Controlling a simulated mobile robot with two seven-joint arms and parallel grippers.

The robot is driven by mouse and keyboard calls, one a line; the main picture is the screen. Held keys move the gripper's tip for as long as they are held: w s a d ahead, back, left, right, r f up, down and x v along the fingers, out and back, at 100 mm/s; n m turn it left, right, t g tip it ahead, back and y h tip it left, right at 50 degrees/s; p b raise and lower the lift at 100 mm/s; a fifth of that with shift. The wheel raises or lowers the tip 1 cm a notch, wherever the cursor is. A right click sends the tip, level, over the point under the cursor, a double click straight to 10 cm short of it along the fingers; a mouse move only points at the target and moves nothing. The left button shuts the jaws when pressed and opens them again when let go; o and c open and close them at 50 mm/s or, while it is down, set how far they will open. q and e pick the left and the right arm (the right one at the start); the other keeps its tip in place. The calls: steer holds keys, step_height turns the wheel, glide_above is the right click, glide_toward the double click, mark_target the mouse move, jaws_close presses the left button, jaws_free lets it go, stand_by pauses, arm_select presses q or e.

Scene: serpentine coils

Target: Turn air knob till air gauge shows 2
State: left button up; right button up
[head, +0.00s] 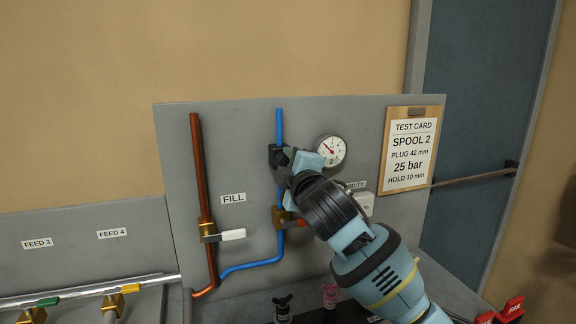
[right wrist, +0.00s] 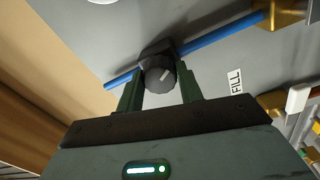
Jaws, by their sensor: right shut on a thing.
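The air knob (right wrist: 160,76) is a dark round knob with a white mark, on a black block in the blue pipe. My right gripper (right wrist: 162,84) is shut on it, with one green finger on each side in the right wrist view. In the head view my right gripper (head: 283,160) reaches the black block (head: 274,155) and hides most of the knob. The air gauge (head: 331,150) is a round white dial right of the gripper. Its needle points up and left; the scale is too small to read surely. My left gripper is not in view.
A blue pipe (head: 279,125) and a copper pipe (head: 199,160) run up the grey panel. Below are a white-handled valve (head: 232,235) by the FILL label (head: 233,198) and another valve (head: 279,216). A test card (head: 408,150) hangs at right.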

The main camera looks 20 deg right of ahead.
steer(key=shift+m, duration=0.9)
steer(key=o, duration=1)
steer(key=shift+s, duration=0.1)
steer(key=s, duration=0.7)
steer(key=shift+s+f, duration=0.15)
steer(key=shift+s, duration=0.2)
